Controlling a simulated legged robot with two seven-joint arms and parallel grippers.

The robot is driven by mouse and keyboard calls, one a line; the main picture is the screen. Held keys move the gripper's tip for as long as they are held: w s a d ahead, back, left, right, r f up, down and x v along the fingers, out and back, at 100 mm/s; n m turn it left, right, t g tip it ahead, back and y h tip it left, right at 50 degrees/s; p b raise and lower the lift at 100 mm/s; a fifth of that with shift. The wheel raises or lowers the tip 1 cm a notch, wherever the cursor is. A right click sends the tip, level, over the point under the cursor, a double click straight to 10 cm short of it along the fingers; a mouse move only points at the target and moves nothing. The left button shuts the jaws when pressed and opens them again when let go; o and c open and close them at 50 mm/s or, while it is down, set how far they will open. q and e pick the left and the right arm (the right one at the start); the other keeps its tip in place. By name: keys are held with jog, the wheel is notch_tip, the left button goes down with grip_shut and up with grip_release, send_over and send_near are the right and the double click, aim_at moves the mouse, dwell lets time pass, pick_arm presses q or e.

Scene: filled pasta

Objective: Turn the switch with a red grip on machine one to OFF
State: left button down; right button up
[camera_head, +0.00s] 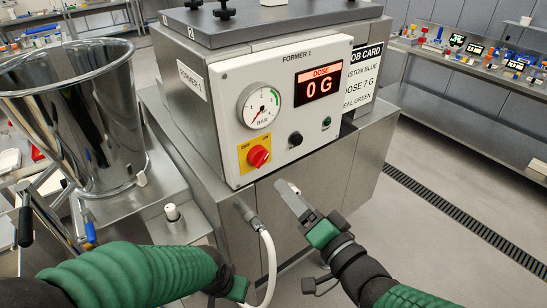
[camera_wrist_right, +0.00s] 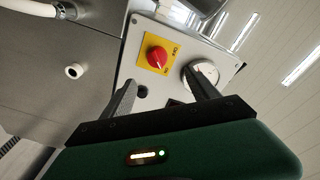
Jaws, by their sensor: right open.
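The switch with a red grip (camera_head: 258,156) sits on a yellow plate (camera_head: 244,161) at the lower left of the front panel (camera_head: 225,90) marked FORMER 1. The switch also shows in the right wrist view (camera_wrist_right: 157,57); its label is too small to read surely. My right gripper (camera_head: 284,190) is below the panel, right of and lower than the switch, not touching it. In the right wrist view its fingers (camera_wrist_right: 163,92) are apart and empty, with the switch beyond them. My left gripper (camera_head: 228,283) is low in front of the machine, beside a white hose; its fingers are not clear.
The panel also carries a gauge (camera_head: 259,106), a red display (camera_head: 318,85) reading 0 G, a black knob (camera_head: 296,138) and a small green button (camera_head: 327,122). The white hose (camera_head: 268,255) hangs below the panel. A steel hopper (camera_head: 75,120) stands left. Open floor lies right.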

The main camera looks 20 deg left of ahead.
aim_at(264, 160)
jog(key=x, duration=0.4)
jog(key=p+x, duration=0.1)
jog(key=x, duration=0.3)
jog(key=w+d+x, duration=0.1)
jog(key=x, duration=0.3)
jog(key=shift+w+a+f+p, duration=0.2)
jog(key=shift+a+f+p, duration=0.05)
jog(key=shift+a+p, duration=0.1)
jog(key=shift+w+r, duration=0.1)
jog(key=shift+w, duration=0.1)
jog(key=shift+w+a+f, duration=0.1)
jog(key=shift+a+f, duration=0.1)
jog(key=shift+a, duration=0.8)
jog(key=shift+c, duration=0.3)
jog(key=c, duration=0.5)
jog(key=shift+d, duration=0.2)
jog(key=c, duration=0.5)
jog(key=shift+c, duration=1.4)
pick_arm(q)
jog(key=shift+w+a+r, duration=0.15)
jog(key=shift+a+r, duration=0.5)
jog(key=shift+f, duration=0.1)
